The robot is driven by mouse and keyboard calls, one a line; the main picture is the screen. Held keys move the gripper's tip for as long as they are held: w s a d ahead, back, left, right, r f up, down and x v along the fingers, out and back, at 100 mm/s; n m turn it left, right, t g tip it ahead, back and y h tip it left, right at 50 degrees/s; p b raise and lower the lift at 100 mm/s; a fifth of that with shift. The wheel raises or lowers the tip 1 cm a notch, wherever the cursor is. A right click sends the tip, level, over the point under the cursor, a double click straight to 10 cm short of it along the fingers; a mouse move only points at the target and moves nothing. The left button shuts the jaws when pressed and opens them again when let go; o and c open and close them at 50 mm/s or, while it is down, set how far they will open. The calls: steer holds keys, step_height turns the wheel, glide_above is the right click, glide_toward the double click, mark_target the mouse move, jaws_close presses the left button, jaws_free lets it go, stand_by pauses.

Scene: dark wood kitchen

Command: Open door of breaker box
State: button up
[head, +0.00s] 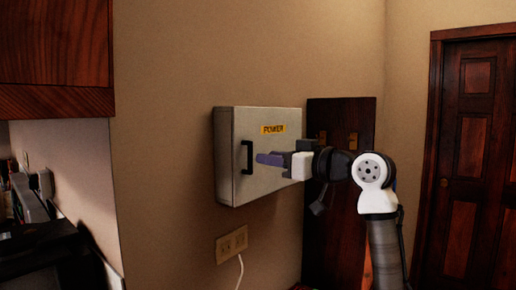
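The breaker box (263,185) is a grey box on the beige wall, with a yellow POWER label (273,129) at the top of its door. The door looks shut. A black vertical handle (247,157) sits near the door's left edge. My gripper (262,159) is in front of the door, pointing left, with its purple-blue fingertip just right of the handle. Whether the tip touches the handle cannot be told. Only one finger shows clearly, so its opening is hidden. My wrist and arm cover part of the box's right side.
An outlet (232,244) with a white cable is on the wall below the box. A dark wood panel (339,232) stands behind my arm. A wooden door (474,160) is at the right. A dark wood cabinet (55,45) hangs at the upper left.

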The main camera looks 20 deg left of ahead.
mark_target(252, 155)
steer(key=shift+p+x, duration=0.65)
steer(key=shift+x, duration=1.7)
jaws_close()
